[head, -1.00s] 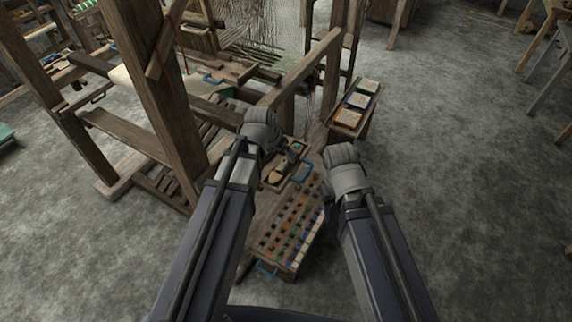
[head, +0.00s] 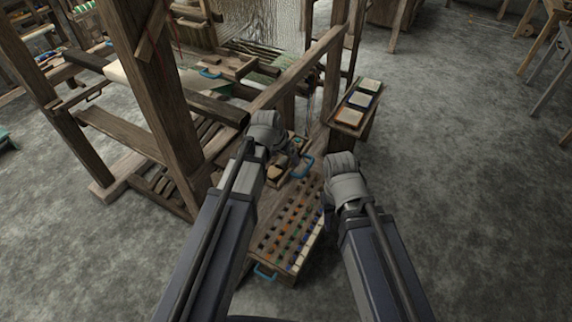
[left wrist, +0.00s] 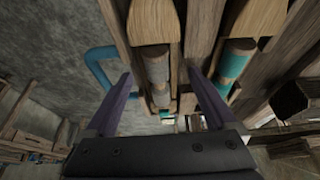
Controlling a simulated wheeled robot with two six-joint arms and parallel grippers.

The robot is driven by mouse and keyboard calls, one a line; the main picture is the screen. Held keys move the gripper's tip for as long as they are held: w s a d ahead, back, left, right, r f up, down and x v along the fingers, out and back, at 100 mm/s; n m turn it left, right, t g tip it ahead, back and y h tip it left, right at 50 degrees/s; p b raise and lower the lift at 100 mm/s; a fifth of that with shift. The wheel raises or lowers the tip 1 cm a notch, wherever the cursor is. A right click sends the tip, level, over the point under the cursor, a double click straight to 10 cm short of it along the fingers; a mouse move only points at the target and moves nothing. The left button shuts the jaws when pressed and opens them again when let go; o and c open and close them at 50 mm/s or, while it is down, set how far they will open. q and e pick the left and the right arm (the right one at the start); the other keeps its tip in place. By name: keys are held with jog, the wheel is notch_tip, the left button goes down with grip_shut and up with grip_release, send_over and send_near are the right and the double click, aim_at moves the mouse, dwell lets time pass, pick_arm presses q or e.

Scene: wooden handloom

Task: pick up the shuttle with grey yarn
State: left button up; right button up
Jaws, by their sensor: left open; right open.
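The shuttle with grey yarn (left wrist: 157,68) lies in a wooden tray, its pale wooden end towards the top of the left wrist view. My left gripper (left wrist: 162,80) is open, and in that view its two fingers stand on either side of this shuttle, apart from it as far as I can tell. A second shuttle with teal yarn (left wrist: 236,60) lies to its right, past the right finger. In the head view my left gripper (head: 286,152) is over the tray (head: 304,176) and hides part of it. My right gripper (head: 328,192) is open and holds nothing visible, beside the tray.
A blue handle (head: 304,166) is on the tray's side. A box of several coloured pieces (head: 290,225) sits nearer me. The loom's thick post (head: 165,100) stands left of my left arm. A small bench (head: 350,118) stands at right, with open floor beyond.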

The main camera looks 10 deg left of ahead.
pick_arm(q)
jog(key=shift+c, duration=0.2)
grip_shut()
dwell(0.6)
